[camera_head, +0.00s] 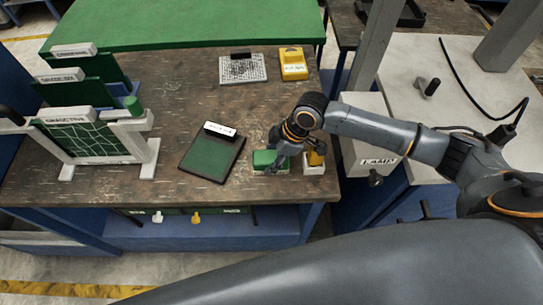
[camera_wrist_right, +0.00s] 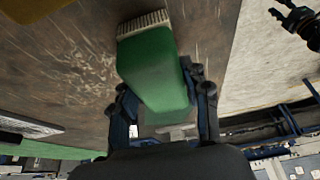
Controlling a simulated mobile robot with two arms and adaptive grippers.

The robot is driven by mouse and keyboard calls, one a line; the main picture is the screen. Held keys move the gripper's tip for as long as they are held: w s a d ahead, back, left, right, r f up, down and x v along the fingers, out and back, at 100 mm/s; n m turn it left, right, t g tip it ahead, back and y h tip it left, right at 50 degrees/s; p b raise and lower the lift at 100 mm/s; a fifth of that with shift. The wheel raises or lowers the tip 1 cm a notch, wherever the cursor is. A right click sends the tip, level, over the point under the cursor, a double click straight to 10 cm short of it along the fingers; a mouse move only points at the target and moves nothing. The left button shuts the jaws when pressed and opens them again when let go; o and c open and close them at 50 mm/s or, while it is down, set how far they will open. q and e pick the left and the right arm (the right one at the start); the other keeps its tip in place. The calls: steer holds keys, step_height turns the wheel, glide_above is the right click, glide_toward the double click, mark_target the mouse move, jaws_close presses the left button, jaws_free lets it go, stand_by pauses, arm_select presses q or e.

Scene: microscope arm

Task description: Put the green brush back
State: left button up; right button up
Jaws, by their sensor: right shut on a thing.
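The green brush (camera_head: 264,158) is at the right part of the brown workbench's front edge. My right gripper (camera_head: 280,158) is shut on it. In the right wrist view the green brush (camera_wrist_right: 158,75) lies between the two fingers (camera_wrist_right: 165,108), with its pale bristles toward the top. A yellow brush (camera_head: 316,157) stands in a white holder (camera_head: 314,169) just to the right. My left gripper is not in view.
A dark green pad with a white label (camera_head: 210,158) lies to the left. A white rack with green panels (camera_head: 90,138) stands at far left. A perforated plate (camera_head: 243,69) and a yellow box (camera_head: 293,64) are at the back. The bench middle is clear.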

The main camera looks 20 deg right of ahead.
steer(key=o, duration=1)
steer(key=shift+f, duration=0.1)
steer(key=b+v, duration=0.2)
steer(key=v, duration=0.9)
steer(key=shift+w, duration=0.1)
steer(key=shift+d+r+b, duration=0.2)
steer(key=shift+r+b, duration=0.1)
steer(key=shift+r, duration=0.35)
